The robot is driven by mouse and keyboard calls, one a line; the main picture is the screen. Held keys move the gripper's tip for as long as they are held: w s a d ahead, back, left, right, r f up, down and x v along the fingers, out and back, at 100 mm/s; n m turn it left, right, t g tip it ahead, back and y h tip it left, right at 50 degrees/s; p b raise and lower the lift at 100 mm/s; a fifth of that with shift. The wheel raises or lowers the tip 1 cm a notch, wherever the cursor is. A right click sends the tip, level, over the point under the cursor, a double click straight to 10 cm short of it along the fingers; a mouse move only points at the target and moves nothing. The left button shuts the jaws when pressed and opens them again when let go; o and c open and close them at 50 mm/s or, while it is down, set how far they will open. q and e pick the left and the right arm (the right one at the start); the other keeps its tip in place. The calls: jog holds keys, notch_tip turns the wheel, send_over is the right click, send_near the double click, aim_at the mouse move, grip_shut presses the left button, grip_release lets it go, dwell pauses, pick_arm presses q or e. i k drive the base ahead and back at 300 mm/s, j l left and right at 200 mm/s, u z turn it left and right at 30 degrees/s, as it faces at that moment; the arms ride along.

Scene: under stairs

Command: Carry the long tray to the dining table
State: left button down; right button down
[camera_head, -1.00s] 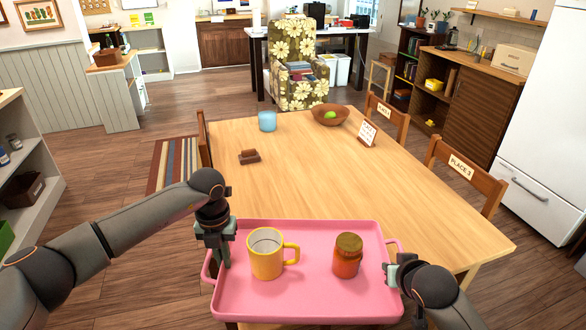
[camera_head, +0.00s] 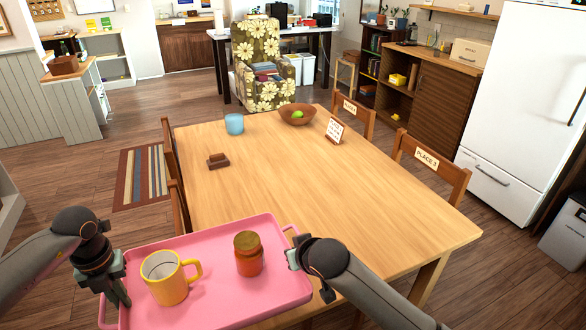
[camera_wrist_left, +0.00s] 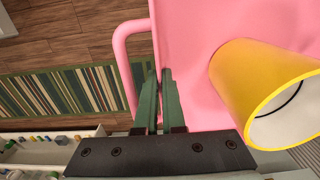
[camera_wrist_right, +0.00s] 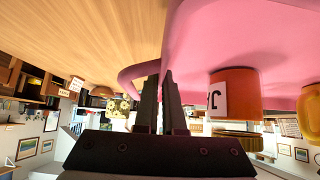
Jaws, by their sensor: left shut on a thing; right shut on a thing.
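The long pink tray (camera_head: 225,300) is at the near end of the wooden dining table (camera_head: 330,190), overlapping its near edge in the head view; I cannot tell whether it touches the top. A yellow mug (camera_head: 168,280) and an orange jar (camera_head: 248,256) with a brown lid stand upright on it. My left gripper (camera_head: 116,295) is shut on the tray's left side by its handle; the left wrist view shows the fingers (camera_wrist_left: 160,100) at the rim. My right gripper (camera_head: 294,258) is shut on the right side, its fingers (camera_wrist_right: 160,105) at the handle in the right wrist view.
On the table are a blue cup (camera_head: 234,124), a brown block-like item (camera_head: 217,161), a bowl (camera_head: 297,114) with green fruit and a small sign (camera_head: 335,130). Chairs (camera_head: 430,165) line the sides. The middle of the tabletop is clear. A white fridge (camera_head: 520,110) stands at right.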

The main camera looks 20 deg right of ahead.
aim_at(343, 233)
jog(key=i+l, duration=0.1)
jog(key=l, duration=0.35)
jog(key=i+l, duration=0.1)
jog(key=l, duration=0.35)
jog(key=i+l, duration=0.1)
jog(key=l, duration=0.3)
jog(key=i+l, duration=0.1)
jog(key=l, duration=0.35)
jog(key=i+l, duration=0.15)
jog(key=l, duration=0.3)
